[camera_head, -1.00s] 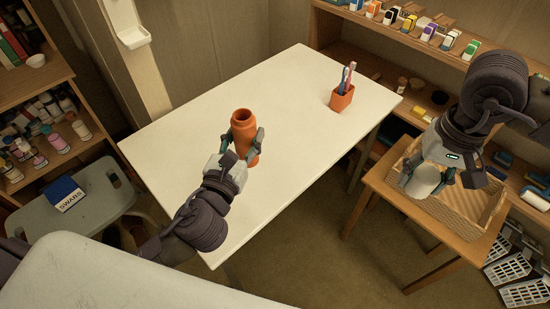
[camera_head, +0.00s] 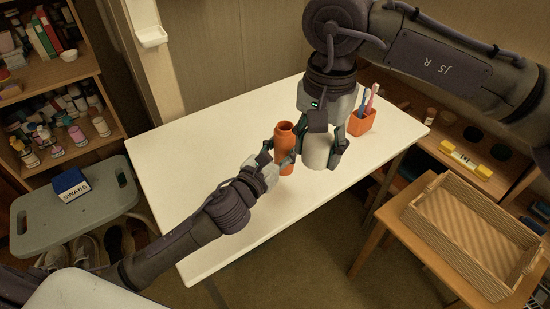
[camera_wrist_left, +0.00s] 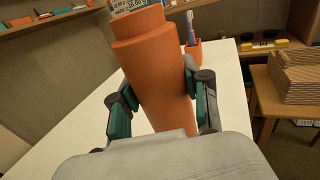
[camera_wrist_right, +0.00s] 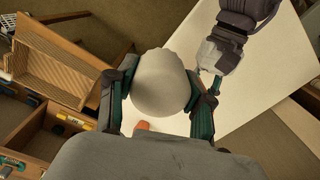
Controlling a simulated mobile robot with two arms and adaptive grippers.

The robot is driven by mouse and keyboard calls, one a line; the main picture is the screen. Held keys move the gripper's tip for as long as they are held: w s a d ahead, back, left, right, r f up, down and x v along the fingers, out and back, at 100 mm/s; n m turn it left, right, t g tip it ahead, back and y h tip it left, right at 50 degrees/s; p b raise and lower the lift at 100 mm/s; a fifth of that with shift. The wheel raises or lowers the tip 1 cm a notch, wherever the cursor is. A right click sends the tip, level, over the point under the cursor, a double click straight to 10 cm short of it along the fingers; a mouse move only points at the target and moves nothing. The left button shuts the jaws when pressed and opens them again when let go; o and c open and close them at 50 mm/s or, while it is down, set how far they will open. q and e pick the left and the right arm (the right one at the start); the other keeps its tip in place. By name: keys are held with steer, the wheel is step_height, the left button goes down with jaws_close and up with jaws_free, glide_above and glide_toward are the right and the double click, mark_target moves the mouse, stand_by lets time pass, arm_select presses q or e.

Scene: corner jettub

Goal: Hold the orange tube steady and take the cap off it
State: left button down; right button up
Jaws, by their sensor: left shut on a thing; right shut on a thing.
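The orange tube (camera_head: 284,140) stands upright on the white table, its top open with no cap on it. My left gripper (camera_head: 276,158) is shut around its body; the tube also fills the middle of the left wrist view (camera_wrist_left: 158,75). My right gripper (camera_head: 322,150) is shut on the white cap (camera_head: 317,152), which hangs just right of the tube, apart from it or barely beside it.
The white table (camera_head: 215,235) has free room at front and left. An orange cup with toothbrushes (camera_head: 361,121) stands behind my right gripper. An empty wicker basket (camera_head: 425,205) sits on a wooden side table. A blue swabs box (camera_head: 70,184) lies on a grey stool.

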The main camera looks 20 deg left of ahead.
mark_target(275, 154)
arm_select(q)
steer(key=shift+w+a+f+b, duration=0.3)
steer(key=shift+w+a+f, duration=0.3)
steer(key=shift+f, duration=0.55)
steer(key=shift+w+a+f+b, duration=0.25)
steer(key=shift+w+a+f, duration=0.3)
steer(key=shift+f, duration=0.6)
steer(key=shift+w+a+f+b, duration=0.3)
steer(key=shift+w+a+f, duration=0.3)
steer(key=shift+f, duration=0.55)
steer(key=shift+f, duration=0.15)
steer(key=c, duration=0.5)
jaws_free()
steer(key=shift+c, duration=0.2)
